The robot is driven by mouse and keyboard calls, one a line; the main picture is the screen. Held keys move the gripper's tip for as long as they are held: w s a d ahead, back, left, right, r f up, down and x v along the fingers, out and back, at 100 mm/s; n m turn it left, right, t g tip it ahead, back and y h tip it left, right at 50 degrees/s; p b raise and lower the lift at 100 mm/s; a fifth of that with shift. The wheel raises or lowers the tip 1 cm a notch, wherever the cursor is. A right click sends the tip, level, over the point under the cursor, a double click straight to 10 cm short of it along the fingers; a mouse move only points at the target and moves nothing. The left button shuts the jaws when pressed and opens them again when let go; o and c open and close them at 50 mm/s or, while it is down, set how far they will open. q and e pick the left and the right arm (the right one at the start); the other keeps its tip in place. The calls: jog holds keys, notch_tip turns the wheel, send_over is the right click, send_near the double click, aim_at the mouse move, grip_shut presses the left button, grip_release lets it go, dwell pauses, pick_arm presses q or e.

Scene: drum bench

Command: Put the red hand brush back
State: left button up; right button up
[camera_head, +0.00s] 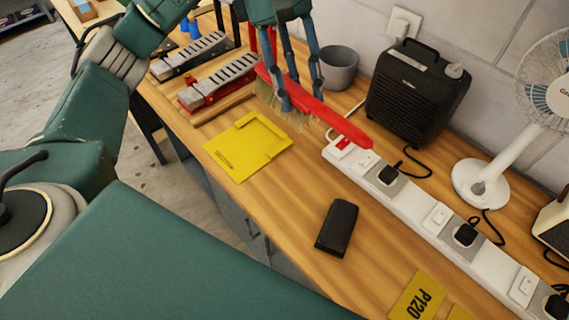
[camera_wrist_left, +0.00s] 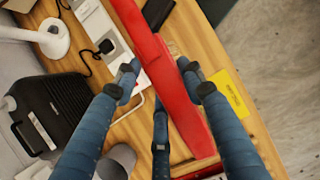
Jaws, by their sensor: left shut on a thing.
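The red hand brush (camera_head: 335,118) is held above the bench in the head view, its red handle slanting down to the right and its pale bristles facing down on the left. My left gripper (camera_head: 301,95) is shut on it, with fingers on both sides of the red body. The left wrist view also shows the red body (camera_wrist_left: 168,75) running between the fingers. A flat yellow tray (camera_head: 232,160) with a raised edge lies on the bench, in front and left of the brush. My right gripper is not in view.
A white power strip (camera_head: 410,208) with plugs runs along the back right. A black heater (camera_head: 415,90), grey cup (camera_head: 339,70) and white fan (camera_head: 482,183) stand behind. A black block (camera_head: 337,228) lies in front. Metal-topped red blocks (camera_head: 220,84) stand left. Bare wood surrounds the tray's right side.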

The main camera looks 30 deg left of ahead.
pick_arm(q)
jog(key=shift+w+a+r+n, duration=0.1)
jog(key=shift+w+r+n, duration=0.1)
jog(key=shift+n, duration=0.1)
notch_tip(320, 180, down, 20)
jog(key=p, duration=0.4)
jog(key=shift+r, duration=0.25)
jog(key=shift+w, duration=0.1)
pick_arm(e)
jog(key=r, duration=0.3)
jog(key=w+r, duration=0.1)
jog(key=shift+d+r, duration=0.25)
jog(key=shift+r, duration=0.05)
pick_arm(q)
jog(key=shift+f, duration=0.1)
jog(key=shift+f+b, duration=0.6)
jog(key=shift+b, duration=0.15)
jog(key=o, duration=1.4)
jog(key=shift+c, duration=0.2)
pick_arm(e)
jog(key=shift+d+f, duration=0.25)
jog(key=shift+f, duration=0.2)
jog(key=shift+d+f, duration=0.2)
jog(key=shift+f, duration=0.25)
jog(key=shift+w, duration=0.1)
